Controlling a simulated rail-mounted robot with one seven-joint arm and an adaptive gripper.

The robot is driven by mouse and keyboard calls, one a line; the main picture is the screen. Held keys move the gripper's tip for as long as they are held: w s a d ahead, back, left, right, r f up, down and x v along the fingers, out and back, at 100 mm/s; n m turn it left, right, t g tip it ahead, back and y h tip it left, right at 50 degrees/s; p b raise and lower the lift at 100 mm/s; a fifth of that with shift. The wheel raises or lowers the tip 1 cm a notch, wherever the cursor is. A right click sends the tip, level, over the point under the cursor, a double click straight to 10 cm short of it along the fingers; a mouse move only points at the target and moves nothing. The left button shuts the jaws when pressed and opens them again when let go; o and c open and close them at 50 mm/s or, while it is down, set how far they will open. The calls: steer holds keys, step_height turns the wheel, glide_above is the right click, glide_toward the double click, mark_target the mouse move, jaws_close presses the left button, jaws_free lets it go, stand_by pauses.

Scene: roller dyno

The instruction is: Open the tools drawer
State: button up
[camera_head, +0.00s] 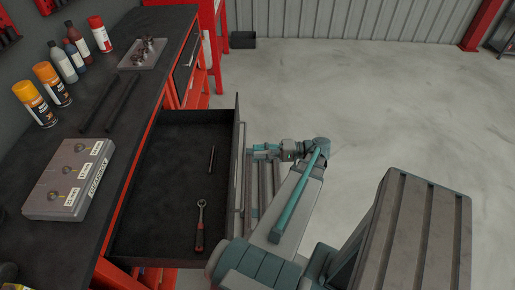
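The tools drawer (160,180) is pulled well out from under the dark workbench top, with its inside in view. A ratchet with a red handle (200,225) and a thin dark tool (211,159) lie in it. My gripper (256,151) is at the outer side of the drawer front (237,165), near its far end. My arm reaches it from the lower right. The fingers are small and partly hidden, so I cannot tell whether they are closed on the handle.
The bench top (95,150) holds a grey case (68,180), two dark bars, several spray cans and bottles, and a tray (143,54) with metal parts. A closed drawer front (187,62) is farther along the red bench. The concrete floor (360,110) to the right is clear.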

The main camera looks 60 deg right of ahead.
steer(key=shift+s+d+p, duration=0.55)
steer(key=shift+p, duration=2.6)
steer(key=shift+s+f+p, duration=0.1)
steer(key=shift+s+p, duration=0.2)
steer(key=shift+p, duration=0.95)
steer(key=shift+s+f+p, duration=0.1)
steer(key=shift+f+p, duration=0.05)
steer(key=shift+p, duration=0.25)
steer(key=shift+f+b, duration=0.1)
steer(key=shift+b, duration=0.2)
